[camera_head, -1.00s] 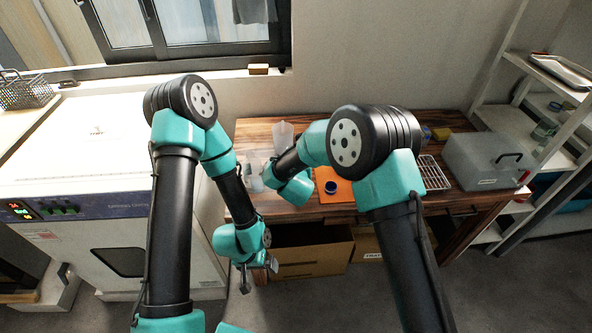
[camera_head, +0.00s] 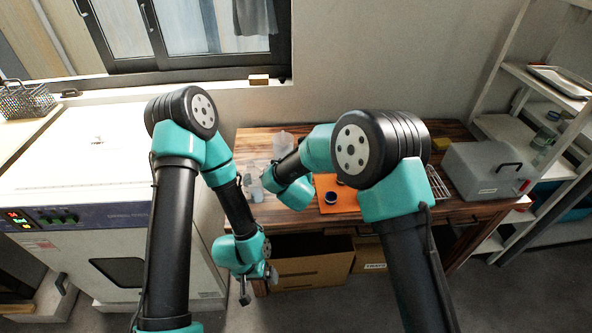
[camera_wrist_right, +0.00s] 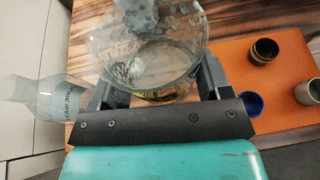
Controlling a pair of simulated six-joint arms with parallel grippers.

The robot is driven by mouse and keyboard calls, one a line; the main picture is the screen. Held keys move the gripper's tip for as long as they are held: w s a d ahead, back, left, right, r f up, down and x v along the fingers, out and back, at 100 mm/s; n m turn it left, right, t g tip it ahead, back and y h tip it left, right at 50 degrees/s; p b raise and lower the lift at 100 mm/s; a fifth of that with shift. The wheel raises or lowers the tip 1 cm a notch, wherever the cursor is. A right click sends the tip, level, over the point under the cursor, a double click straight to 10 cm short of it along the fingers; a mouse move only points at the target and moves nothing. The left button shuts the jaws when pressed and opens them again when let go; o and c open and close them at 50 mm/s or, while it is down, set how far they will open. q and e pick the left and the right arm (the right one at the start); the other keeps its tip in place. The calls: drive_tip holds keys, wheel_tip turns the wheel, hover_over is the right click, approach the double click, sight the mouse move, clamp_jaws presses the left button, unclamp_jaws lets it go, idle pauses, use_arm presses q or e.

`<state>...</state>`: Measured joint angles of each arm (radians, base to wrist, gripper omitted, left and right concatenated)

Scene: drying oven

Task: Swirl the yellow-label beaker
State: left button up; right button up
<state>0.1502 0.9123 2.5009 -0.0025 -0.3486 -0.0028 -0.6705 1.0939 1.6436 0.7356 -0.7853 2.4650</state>
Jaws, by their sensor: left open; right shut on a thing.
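The clear glass beaker (camera_wrist_right: 155,62) fills the upper middle of the right wrist view, with a bit of yellow label (camera_wrist_right: 160,94) low on its wall. My right gripper (camera_wrist_right: 157,86) is shut on it, a dark finger on each side. In the head view my right arm hides most of this gripper, and I cannot tell the beaker apart there. My left gripper (camera_head: 258,284) is open and empty, low in front of the wooden table's front edge.
A clear bottle marked WATER (camera_wrist_right: 58,100) is left of the beaker in the right wrist view. An orange mat (camera_wrist_right: 283,88) bears small cups and a blue cap (camera_wrist_right: 252,104). A grey box (camera_head: 485,168) stands at the table's right; the oven (camera_head: 90,165) is left.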

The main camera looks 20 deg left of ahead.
drive_tip(key=shift+r, duration=2.05)
